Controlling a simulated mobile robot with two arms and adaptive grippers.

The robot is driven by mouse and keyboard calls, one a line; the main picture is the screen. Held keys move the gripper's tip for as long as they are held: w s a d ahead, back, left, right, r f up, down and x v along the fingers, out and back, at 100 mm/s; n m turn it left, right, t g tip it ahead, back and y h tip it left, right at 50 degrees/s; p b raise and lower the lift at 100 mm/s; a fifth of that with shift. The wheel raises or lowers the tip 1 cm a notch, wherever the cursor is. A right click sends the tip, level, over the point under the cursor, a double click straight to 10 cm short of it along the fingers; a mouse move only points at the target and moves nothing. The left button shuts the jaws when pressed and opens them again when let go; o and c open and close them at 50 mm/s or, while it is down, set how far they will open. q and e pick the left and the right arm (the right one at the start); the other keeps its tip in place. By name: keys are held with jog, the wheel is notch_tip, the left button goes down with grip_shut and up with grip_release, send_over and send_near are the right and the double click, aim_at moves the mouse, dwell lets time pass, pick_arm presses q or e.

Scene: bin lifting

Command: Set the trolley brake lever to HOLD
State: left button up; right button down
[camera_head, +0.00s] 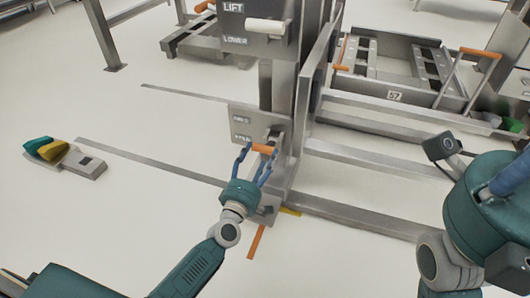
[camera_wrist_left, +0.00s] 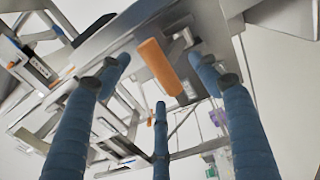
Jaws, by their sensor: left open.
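The brake lever shows as an orange grip (camera_head: 264,149) on a bracket at the lower part of the grey post. A label plate (camera_head: 242,126) with two dark labels sits beside it, too small to read surely. My left gripper (camera_head: 256,160) is open, with its blue fingers around the orange grip from the front. In the left wrist view the orange grip (camera_wrist_left: 161,67) lies tilted between the spread fingers, with gaps visible. Contact cannot be told. My right gripper (camera_head: 500,185) is only partly in view at the right edge; its fingertips are mostly cut off.
Above stands a panel marked LIFT and LOWER with a pale handle (camera_head: 265,26). An orange bar (camera_head: 256,241) sticks out low at the post's foot. A metal trolley frame (camera_head: 395,97) is behind right. A small block with green and yellow pieces (camera_head: 85,165) lies left on open floor.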

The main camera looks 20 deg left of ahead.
aim_at(263, 152)
pick_arm(q)
jog(key=shift+w+b, duration=0.4)
jog(key=shift+w, duration=1.65)
